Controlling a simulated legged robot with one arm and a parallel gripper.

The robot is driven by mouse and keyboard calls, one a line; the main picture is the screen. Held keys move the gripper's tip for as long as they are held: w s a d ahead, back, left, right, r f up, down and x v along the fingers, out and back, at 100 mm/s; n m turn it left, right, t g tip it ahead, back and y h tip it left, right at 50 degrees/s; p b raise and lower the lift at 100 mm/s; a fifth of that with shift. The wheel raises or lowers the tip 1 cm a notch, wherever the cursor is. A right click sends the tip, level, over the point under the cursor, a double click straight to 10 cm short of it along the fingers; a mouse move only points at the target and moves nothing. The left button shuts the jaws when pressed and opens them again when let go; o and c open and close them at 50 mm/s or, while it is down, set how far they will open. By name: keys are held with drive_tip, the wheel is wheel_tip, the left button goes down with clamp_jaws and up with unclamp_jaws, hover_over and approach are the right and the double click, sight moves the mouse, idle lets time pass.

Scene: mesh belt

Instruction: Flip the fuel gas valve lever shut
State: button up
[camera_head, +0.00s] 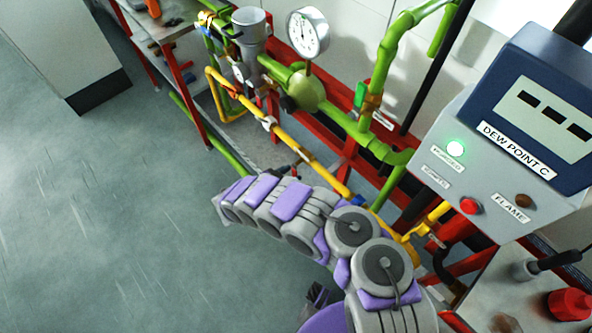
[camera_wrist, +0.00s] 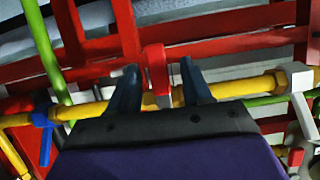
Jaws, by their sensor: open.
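In the wrist view, a red lever (camera_wrist: 156,68) stands upright, crosswise to a yellow pipe (camera_wrist: 240,87). A pale fitting sits at its foot on the pipe. My gripper (camera_wrist: 160,78) is open, with one dark finger on each side of the lever. The lever lies between the fingertips, and I cannot tell whether either finger touches it. In the head view, the yellow pipe (camera_head: 298,147) runs diagonally behind my arm. The red lever cannot be made out there, and my fingers are mostly hidden by the arm.
A blue fitting (camera_wrist: 42,122) is left along the pipe; a white bracket (camera_wrist: 297,90) is right. Red frame bars run behind. The head view shows green pipes (camera_head: 345,122), a round gauge (camera_head: 308,32), a dew point panel (camera_head: 530,125) at right, and clear floor (camera_head: 90,220) at left.

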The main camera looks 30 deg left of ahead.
drive_tip(key=p+v, duration=0.2)
drive_tip(key=v, duration=1.1)
drive_tip(key=shift+a, duration=0.2)
drive_tip(key=shift+s+f, duration=0.1)
drive_tip(key=shift+f, duration=0.1)
